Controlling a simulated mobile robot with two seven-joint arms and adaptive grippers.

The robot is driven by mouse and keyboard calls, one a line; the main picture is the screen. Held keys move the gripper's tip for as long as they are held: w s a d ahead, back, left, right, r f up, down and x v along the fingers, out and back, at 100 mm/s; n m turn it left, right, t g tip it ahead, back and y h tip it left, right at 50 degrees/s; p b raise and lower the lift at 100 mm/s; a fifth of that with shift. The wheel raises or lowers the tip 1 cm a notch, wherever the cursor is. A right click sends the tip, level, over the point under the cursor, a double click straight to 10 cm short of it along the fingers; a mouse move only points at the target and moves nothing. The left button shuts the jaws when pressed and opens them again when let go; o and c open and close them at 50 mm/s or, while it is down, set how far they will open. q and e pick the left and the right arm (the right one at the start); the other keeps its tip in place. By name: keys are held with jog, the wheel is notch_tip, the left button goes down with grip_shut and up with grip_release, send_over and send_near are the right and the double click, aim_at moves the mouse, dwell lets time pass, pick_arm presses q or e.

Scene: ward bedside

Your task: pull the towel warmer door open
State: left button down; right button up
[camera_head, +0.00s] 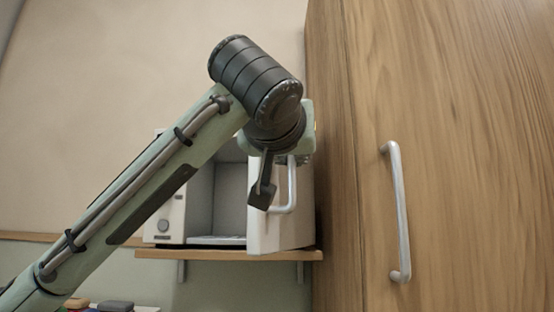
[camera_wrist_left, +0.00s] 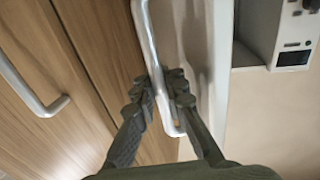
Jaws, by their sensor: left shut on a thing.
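The towel warmer (camera_head: 177,218) is a white box on a wall shelf. Its door (camera_head: 265,228) stands partly open, swung out at the right side, and the grey interior shows. The door has a pale bar handle (camera_head: 291,188). My left gripper (camera_head: 264,190) is at this handle, partly covered by my own arm. In the left wrist view my gripper (camera_wrist_left: 169,92) has its two dark fingers shut on the handle (camera_wrist_left: 147,38), near its lower end. The door (camera_wrist_left: 205,65) and the body with its control panel (camera_wrist_left: 292,45) also show there. My right gripper is not in view.
A tall wooden cabinet (camera_head: 455,120) with a metal handle (camera_head: 399,215) stands close to the right of the open door. The warmer rests on a narrow wooden shelf (camera_head: 215,254). Small items (camera_head: 115,305) lie low at the left. The wall at the left is bare.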

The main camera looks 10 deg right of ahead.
pick_arm(q)
jog(key=shift+s+d+f, duration=0.1)
jog(key=shift+s+d, duration=0.2)
jog(key=shift+d, duration=0.2)
jog(key=c, duration=1.9)
grip_release()
jog(key=shift+s, duration=0.1)
jog(key=shift+o, duration=0.2)
jog(key=v, duration=0.7)
jog(key=shift+s+a, duration=0.15)
